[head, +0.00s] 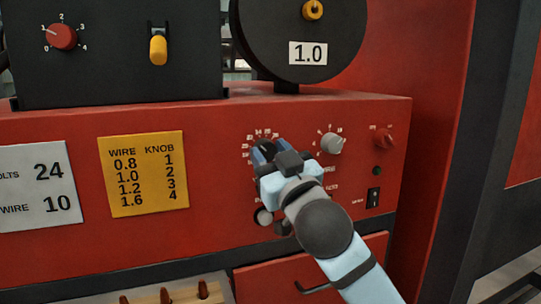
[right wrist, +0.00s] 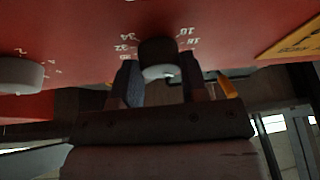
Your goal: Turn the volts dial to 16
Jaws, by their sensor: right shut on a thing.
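The volts dial (right wrist: 157,50) is a black knob with a pale end, on the red machine front (head: 60,255). White numbers ring it, among them 34, 32, 18 and 16 in the right wrist view. My right gripper (head: 267,152) reaches up to it from the lower right in the head view. In the right wrist view its two fingers (right wrist: 160,84) stand on either side of the knob, shut on it. The gripper hides much of the dial in the head view, and I cannot tell which number it points to. My left gripper is not in view.
A grey knob (head: 332,144) sits right of the volts dial, with a red knob (head: 382,138) and black switch (head: 374,198) beyond. A white card (head: 40,187) reads 24 and 10. A yellow wire chart (head: 144,173) hangs beside it. A drawer handle (head: 312,289) is below.

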